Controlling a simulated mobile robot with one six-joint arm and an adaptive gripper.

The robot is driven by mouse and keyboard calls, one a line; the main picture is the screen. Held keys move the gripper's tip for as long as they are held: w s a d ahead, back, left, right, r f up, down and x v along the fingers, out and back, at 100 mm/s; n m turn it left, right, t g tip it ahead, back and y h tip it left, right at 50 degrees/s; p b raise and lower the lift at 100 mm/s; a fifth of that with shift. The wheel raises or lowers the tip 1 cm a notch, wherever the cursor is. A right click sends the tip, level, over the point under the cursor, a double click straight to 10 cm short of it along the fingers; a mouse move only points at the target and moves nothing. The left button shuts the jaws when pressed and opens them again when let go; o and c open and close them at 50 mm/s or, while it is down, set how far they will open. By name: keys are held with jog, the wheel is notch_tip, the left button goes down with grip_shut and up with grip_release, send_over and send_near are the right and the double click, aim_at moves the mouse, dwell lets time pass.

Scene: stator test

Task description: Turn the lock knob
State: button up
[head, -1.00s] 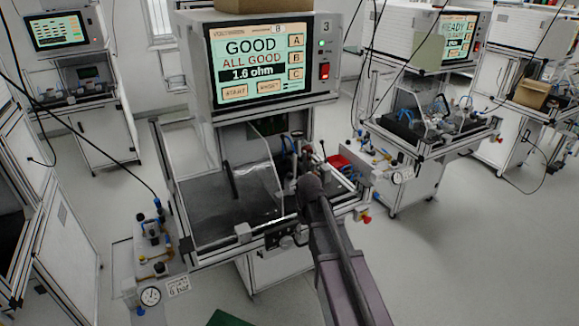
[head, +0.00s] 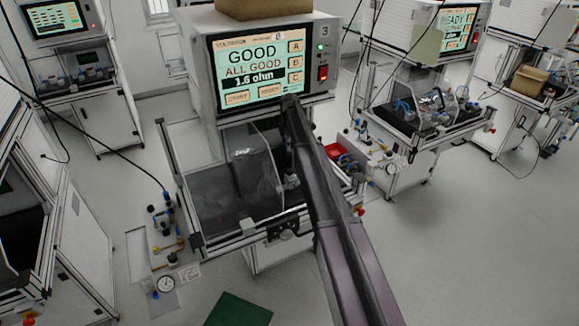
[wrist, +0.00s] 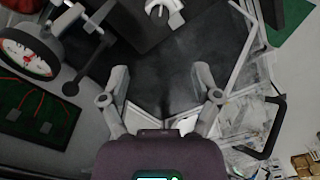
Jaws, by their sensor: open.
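My gripper (wrist: 161,82) is open in the wrist view, its two grey fingers wide apart with nothing between them. In the head view my arm reaches up over the middle test station and hides its right part; the fingers cannot be made out there. The station's screen (head: 256,67) reads GOOD, ALL GOOD, 1.6 ohm. Its clear cover (head: 245,175) stands over a dark bed. A small black fitting (head: 287,234) is on the front rail. A dark round-ended part (wrist: 71,88) shows left of the fingers in the wrist view. I cannot tell which part is the lock knob.
A gauge with a red needle (wrist: 28,52) is at the wrist view's left. Clear cover edges and a black frame are close on its right. In the head view, a valve panel (head: 165,240) flanks the station. Another station (head: 425,110) stands right; the right floor is free.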

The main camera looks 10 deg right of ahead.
aim_at(290, 170)
jog(key=shift+f, duration=0.15)
dwell(0.3)
notch_tip(290, 170, down, 14)
jog(key=b, duration=1.4)
jog(key=shift+r, duration=0.25)
jog(key=shift+c, duration=0.2)
